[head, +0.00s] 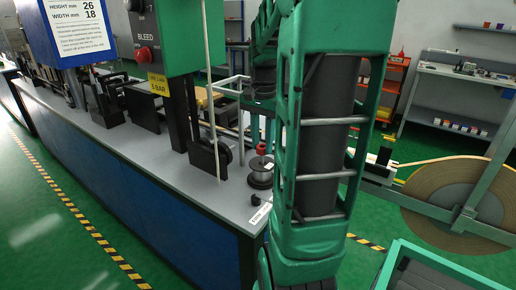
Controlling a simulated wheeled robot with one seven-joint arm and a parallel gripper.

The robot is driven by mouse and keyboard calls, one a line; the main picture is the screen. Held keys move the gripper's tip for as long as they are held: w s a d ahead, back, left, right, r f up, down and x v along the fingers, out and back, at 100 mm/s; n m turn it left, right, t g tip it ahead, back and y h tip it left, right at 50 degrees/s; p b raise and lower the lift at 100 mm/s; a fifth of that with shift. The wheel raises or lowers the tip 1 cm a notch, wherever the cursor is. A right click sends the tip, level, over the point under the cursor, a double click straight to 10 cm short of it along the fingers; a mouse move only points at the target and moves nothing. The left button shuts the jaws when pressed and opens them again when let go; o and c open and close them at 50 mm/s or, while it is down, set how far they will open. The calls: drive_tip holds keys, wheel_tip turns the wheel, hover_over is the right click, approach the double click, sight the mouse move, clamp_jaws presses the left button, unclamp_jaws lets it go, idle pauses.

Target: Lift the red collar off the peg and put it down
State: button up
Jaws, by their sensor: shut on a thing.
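The red collar (261,149) is small in the head view, just above a grey spool (261,180) near the right end of the grey bench top. My gripper (262,140) points down from behind my green arm, with its dark fingers at the collar. It is shut on the collar. The peg is hard to make out at this size, and I cannot tell whether the collar is still around it. My arm hides part of the bench to the right of the spool.
The grey bench top (178,168) has a black wheel bracket (209,158) left of the spool and a small black knob (255,200) in front. A thin pale post rises beside the bracket. A large tape roll (450,195) stands at right. Bare bench shows in front of the bracket.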

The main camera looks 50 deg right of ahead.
drive_tip(key=s+a+r, duration=0.5)
drive_tip(key=a, duration=0.2)
drive_tip(key=shift+r, duration=0.15)
drive_tip(key=shift+s+a, duration=0.15)
idle(0.4)
